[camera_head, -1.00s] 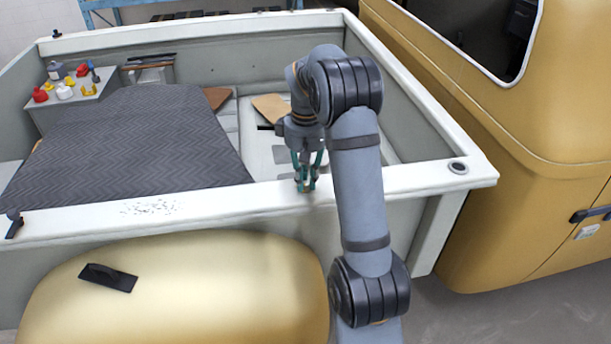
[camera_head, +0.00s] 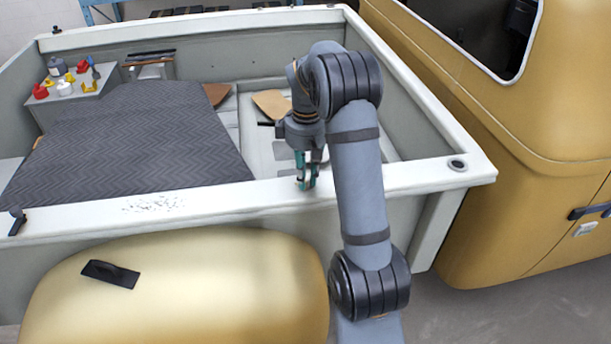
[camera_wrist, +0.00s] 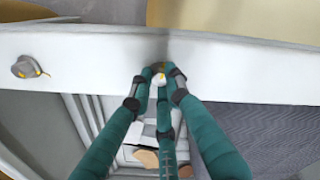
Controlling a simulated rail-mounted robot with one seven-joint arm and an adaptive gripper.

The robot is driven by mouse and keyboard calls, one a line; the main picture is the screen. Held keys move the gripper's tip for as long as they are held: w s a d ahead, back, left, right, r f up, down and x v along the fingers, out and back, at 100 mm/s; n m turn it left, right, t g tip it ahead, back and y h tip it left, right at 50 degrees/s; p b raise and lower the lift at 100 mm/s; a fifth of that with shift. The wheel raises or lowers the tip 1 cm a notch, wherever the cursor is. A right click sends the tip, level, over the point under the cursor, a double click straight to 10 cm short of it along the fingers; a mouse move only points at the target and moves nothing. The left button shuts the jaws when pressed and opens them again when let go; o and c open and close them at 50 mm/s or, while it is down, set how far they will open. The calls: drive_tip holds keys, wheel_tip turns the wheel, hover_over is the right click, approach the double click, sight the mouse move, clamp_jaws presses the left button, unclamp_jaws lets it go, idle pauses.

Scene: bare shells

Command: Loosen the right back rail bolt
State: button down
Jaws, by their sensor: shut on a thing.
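The white near rail (camera_head: 225,198) of the truck bed runs across the head view; it also shows in the wrist view (camera_wrist: 90,58). My gripper (camera_head: 306,186) points down onto this rail, right of its middle. In the wrist view, the teal fingers of my gripper (camera_wrist: 159,73) are closed around a small yellowish and pale bolt (camera_wrist: 161,76) at the rail. The fingertips hide most of the bolt, so I cannot tell how far it stands out.
A round grey fitting (camera_head: 457,165) sits at the rail's right corner. A dark quilted pad (camera_head: 130,140) and two brown boards lie in the bed. Small bottles stand on a grey box (camera_head: 75,105). A black block (camera_head: 110,274) rests on the yellow fender (camera_head: 190,290).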

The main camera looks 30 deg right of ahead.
sight(308, 181)
drive_tip(key=c, duration=1.7)
unclamp_jaws()
drive_tip(key=shift+s+d, duration=0.15)
drive_tip(key=shift+s, duration=0.15)
drive_tip(key=shift+o, duration=0.2)
drive_tip(key=shift+w, duration=0.15)
drive_tip(key=shift+r, duration=0.4)
wheel_tip(308, 181, up, 11)
wheel_tip(308, 181, down, 12)
drive_tip(key=shift+r, duration=0.1)
